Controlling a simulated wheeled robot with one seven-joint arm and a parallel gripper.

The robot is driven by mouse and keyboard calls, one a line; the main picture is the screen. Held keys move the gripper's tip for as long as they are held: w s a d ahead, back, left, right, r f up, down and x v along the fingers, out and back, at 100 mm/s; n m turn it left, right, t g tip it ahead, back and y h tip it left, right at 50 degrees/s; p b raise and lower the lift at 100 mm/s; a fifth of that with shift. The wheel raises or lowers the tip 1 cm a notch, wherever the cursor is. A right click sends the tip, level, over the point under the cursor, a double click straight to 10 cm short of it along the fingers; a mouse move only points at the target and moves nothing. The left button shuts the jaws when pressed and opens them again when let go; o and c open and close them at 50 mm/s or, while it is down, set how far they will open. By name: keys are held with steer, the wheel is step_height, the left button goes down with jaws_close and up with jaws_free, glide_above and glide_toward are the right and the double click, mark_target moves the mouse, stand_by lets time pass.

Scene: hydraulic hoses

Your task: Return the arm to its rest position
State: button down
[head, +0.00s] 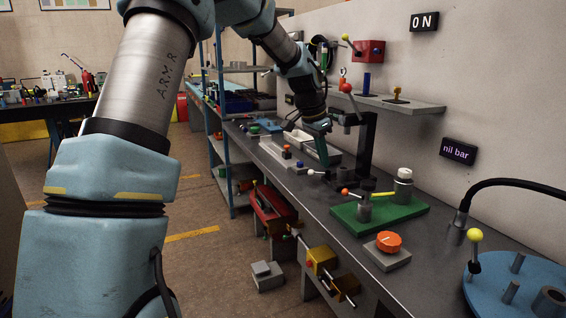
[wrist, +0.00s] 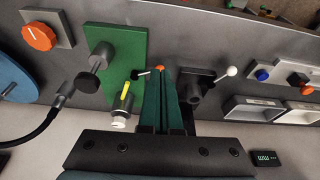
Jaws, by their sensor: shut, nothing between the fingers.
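My arm comes in from the upper left of the head view and reaches over the workbench (head: 352,238). My gripper (head: 324,163) hangs above the bench, beside a black upright stand (head: 367,150). In the wrist view my gripper (wrist: 160,76) shows its two dark green fingers together, with nothing between them. An orange ball-ended lever (wrist: 160,68) shows just past the fingertips. I cannot tell from this view whether they touch it. A green plate (head: 408,215) with a grey post and a white-capped cylinder (head: 403,184) stands to the right of my gripper.
A grey block with an orange knob (head: 388,243) and a blue round base (head: 510,290) stand nearer on the bench. A shelf (head: 400,103) and a red box (head: 369,50) are on the wall. White trays (head: 300,137) lie behind my gripper. A blue rack (head: 222,150) stands left.

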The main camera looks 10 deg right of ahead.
steer(key=s+a+f+n+y, duration=0.1)
steer(key=s+a+n, duration=0.15)
steer(key=a, duration=0.75)
steer(key=s+a+f+n+y, duration=0.15)
steer(key=a+n, duration=0.25)
steer(key=a, duration=0.5)
steer(key=s+a+f+n, duration=0.2)
steer(key=s+a+n, duration=0.2)
steer(key=s+a, duration=0.2)
steer(key=s+a+f+n, duration=0.1)
steer(key=s+a+n, duration=0.3)
steer(key=a, duration=0.6)
steer(key=s, duration=0.2)
steer(key=shift+s+f+t+y, duration=0.35)
steer(key=shift+s+t, duration=0.05)
steer(key=shift+a, duration=0.1)
